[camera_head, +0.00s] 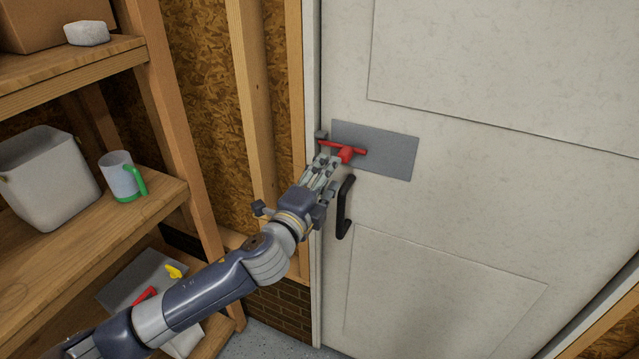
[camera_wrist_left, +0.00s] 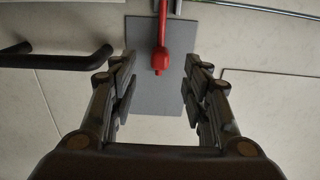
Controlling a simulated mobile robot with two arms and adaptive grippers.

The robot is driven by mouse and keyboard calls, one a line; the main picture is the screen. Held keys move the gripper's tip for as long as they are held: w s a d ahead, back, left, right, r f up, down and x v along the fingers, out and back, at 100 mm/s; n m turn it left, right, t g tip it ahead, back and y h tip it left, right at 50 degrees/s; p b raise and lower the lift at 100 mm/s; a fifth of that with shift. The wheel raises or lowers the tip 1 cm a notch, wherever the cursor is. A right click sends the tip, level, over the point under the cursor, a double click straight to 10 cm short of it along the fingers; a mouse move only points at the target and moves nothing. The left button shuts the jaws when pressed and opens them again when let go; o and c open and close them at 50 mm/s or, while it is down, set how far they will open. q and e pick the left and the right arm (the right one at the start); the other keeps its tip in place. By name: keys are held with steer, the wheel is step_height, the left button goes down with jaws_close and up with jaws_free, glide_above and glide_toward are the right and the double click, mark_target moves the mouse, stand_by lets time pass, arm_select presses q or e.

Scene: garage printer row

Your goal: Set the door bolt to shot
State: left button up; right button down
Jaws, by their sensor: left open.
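The door bolt is a red bar with a stubby red knob (camera_head: 346,155) on a grey plate (camera_head: 395,153) fixed to the pale door. The bar's left end reaches close to a small grey keeper (camera_head: 321,136) at the door's edge; I cannot tell whether it is inside. My left gripper (camera_head: 328,165) is open just in front of the bolt and covers part of it. In the left wrist view the red knob (camera_wrist_left: 160,62) shows between the spread fingers (camera_wrist_left: 160,78), with gaps on both sides. My right gripper is not in view.
A black door handle (camera_head: 345,207) sits just below the bolt, close to my left gripper; it also shows in the wrist view (camera_wrist_left: 60,61). Wooden shelves at left hold a white bin (camera_head: 50,180) and a mug with a green handle (camera_head: 121,176). The door's right side is clear.

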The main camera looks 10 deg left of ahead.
arm_select(q)
steer(key=shift+v, duration=1.4)
steer(key=shift+w+f, duration=0.1)
steer(key=shift+f, duration=0.05)
